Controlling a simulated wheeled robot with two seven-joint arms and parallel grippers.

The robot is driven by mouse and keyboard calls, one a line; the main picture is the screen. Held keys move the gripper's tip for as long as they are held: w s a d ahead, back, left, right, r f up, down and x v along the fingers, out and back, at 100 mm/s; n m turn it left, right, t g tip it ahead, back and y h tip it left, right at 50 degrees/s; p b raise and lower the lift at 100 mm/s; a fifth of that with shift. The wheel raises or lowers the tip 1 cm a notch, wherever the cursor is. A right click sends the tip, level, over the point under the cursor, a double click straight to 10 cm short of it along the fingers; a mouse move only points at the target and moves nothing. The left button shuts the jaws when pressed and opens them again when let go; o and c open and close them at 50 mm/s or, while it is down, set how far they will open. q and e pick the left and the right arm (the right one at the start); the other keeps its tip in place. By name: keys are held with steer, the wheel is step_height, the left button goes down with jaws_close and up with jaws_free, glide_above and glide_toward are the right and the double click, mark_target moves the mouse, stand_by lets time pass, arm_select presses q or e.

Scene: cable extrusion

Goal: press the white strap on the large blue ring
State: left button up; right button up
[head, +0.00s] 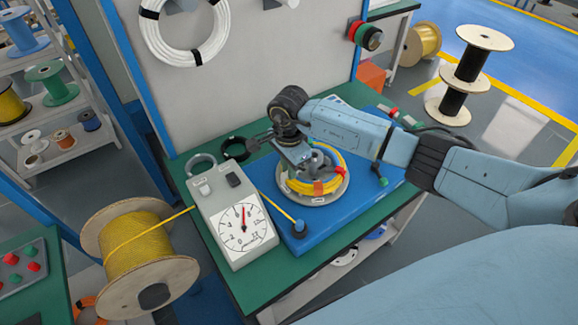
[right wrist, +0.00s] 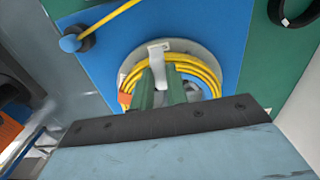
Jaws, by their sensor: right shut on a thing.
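A coil of yellow cable (head: 333,163) lies on a round grey plate (head: 312,199) on the blue base; the ring in front of me is yellow, not blue. The coil also shows in the right wrist view (right wrist: 210,77). A white strap (right wrist: 158,48) crosses its far side there, and an orange strap (right wrist: 124,99) sits at its left. My right gripper (right wrist: 161,85) is over the coil, its green fingers shut on the white strap, whose lower part shows between them. In the head view the right gripper (head: 306,163) partly hides the coil. My left gripper is not in view.
A grey box with a dial (head: 243,226) stands left of the blue base (head: 272,187). Yellow cable runs from a large spool (head: 140,255) to a blue-topped post (head: 299,227). A black coil (head: 237,149) lies behind. A panel with a white coil stands at the back.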

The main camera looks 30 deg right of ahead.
steer(key=shift+s+f+b, duration=0.15)
steer(key=shift+f+b, duration=0.45)
stand_by(1.1)
steer(key=o, duration=0.9)
steer(key=shift+c, duration=0.2)
steer(key=shift+r, duration=0.15)
steer(key=shift+r+p, duration=0.5)
steer(key=shift+r, duration=0.1)
step_height(320, 180, up, 7)
steer(key=p, duration=0.4)
steer(key=shift+f, duration=0.1)
